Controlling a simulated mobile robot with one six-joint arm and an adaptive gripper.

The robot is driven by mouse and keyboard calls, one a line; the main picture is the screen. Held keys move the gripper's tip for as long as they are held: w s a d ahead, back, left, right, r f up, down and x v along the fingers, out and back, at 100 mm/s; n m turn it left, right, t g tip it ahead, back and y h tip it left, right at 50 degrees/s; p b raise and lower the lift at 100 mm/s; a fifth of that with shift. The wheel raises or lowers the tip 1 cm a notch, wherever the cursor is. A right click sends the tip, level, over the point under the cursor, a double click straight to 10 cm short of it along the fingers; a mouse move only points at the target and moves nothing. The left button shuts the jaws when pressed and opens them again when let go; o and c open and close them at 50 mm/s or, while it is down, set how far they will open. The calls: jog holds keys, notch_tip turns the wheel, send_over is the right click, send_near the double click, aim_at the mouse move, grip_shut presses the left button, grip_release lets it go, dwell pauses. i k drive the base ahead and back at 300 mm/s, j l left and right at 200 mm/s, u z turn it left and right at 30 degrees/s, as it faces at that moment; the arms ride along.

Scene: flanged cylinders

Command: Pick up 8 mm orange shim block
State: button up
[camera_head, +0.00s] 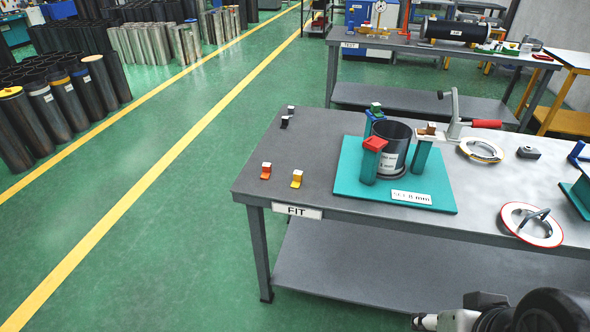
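The orange shim block (265,171) is a small block with a pale top. It stands on the left end of the grey table marked FIT, near the table's left edge. A similar yellow block (297,179) stands just to its right, apart from it. My arm shows at the bottom right corner, below the table's front edge. What looks like my gripper (424,322) is at the arm's left end, partly cut off by the frame, far from the orange block. Whether it is open or shut cannot be made out.
A teal plate (352,187) with posts around a black cylinder (397,136) lies to the right. A red-handled clamp (480,124) and ringed flanges (531,224) lie farther right.

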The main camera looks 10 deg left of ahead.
aim_at(267, 167)
jog(key=i+j+u, duration=0.25)
jog(key=i+j, duration=0.15)
jog(key=i+j+u, duration=0.3)
jog(key=i+j, duration=0.15)
jog(key=i+j+u, duration=0.25)
jog(key=i+j, duration=0.15)
jog(key=i+j+u, duration=0.25)
jog(key=i, duration=0.3)
